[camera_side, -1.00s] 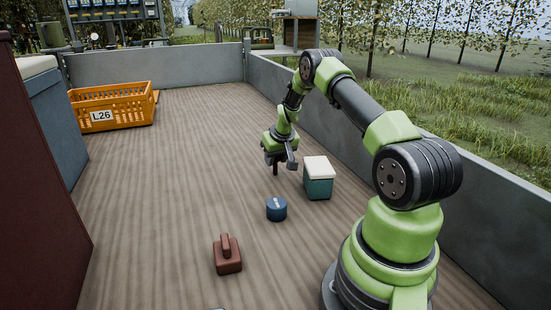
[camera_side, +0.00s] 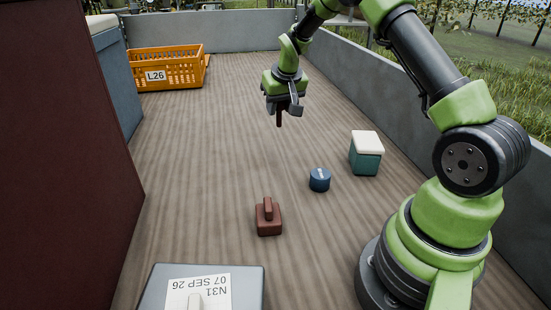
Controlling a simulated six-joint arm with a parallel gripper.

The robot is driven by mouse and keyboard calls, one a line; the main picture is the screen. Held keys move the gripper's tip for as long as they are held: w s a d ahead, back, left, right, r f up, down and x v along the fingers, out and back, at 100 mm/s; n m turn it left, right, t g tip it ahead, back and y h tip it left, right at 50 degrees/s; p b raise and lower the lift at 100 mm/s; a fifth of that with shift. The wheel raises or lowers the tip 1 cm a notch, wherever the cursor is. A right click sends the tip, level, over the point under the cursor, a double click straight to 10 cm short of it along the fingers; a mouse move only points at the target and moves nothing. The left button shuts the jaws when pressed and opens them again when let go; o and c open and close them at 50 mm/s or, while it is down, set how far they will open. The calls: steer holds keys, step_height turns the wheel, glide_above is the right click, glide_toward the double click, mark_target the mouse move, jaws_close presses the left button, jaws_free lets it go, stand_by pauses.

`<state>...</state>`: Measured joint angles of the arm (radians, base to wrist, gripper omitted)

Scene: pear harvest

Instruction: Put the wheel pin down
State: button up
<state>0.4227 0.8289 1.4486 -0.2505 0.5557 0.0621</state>
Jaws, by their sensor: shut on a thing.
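The wheel pin (camera_side: 279,119), a short dark reddish-brown rod, hangs upright below my gripper (camera_side: 281,108) in the side view. My gripper is shut on its upper part, which the jaws hide. The lower end of the pin shows free, and it appears to be above the wooden deck (camera_side: 215,170). My gripper points downward, to the left of and farther back than the teal box with a white lid.
The teal box (camera_side: 366,158), a blue round tin (camera_side: 320,180) and a brown block with a handle (camera_side: 268,220) stand on the deck. An orange crate (camera_side: 185,72) marked L26 is at the back left. A grey labelled case (camera_side: 250,290) is in front. The deck's left middle is clear.

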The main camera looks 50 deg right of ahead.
steer(key=f, duration=0.3)
steer(key=a+f, duration=0.1)
steer(key=f, duration=0.2)
steer(key=a+f, duration=0.1)
steer(key=f, duration=0.3)
steer(key=shift+w+a, duration=0.2)
steer(key=shift+w, duration=0.1)
steer(key=shift+f, duration=0.15)
steer(key=o, duration=0.9)
steer(key=shift+o, duration=0.2)
